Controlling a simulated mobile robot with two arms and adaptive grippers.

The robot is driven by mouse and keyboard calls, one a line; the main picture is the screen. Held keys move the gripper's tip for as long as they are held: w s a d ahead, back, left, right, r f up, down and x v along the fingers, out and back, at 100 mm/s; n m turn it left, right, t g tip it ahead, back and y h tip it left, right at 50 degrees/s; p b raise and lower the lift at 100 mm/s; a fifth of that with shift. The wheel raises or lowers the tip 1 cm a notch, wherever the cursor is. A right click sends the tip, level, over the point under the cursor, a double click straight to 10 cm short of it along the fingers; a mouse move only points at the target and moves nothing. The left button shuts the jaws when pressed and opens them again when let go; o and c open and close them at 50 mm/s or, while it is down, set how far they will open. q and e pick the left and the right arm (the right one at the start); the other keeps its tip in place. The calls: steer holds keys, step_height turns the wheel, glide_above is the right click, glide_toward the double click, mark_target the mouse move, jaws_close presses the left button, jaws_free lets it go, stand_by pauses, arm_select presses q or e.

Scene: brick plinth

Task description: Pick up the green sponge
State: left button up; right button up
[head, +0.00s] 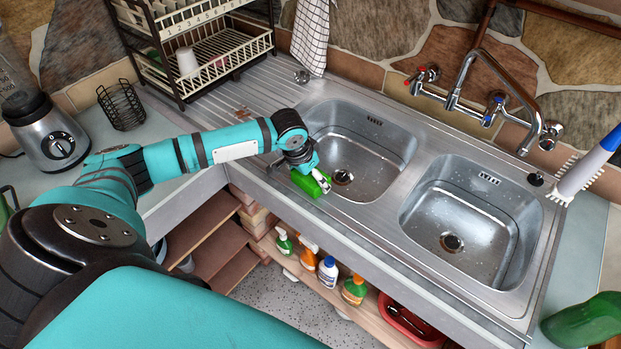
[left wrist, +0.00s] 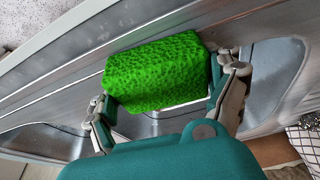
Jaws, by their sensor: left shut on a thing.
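The green sponge (head: 307,184) is at the front rim of the left sink basin in the head view. In the left wrist view the sponge (left wrist: 158,72) is a bright green, pitted block between the two fingers. My left gripper (head: 318,176) is shut on it, with one finger at each end of the block in the wrist view (left wrist: 170,95). I cannot tell whether the sponge still touches the metal rim. My right gripper is in neither view.
The steel sink (head: 385,205) has two empty basins, with a tap (head: 470,75) behind. A dish rack (head: 205,55) stands at the back left. A blue-and-white brush (head: 590,165) and green bottle (head: 585,320) are at the right. Several bottles (head: 327,270) stand on a shelf below.

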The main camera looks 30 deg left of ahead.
arm_select(q)
steer(key=shift+r+b, duration=0.3)
steer(key=shift+r, duration=0.2)
step_height(320, 180, up, 2)
steer(key=shift+r+b, duration=0.2)
steer(key=shift+b, duration=0.25)
steer(key=s+d+r+b, duration=0.1)
steer(key=s+b, duration=0.2)
steer(key=s, duration=1.3)
steer(key=shift+d+r, duration=0.3)
steer(key=shift+d, duration=0.1)
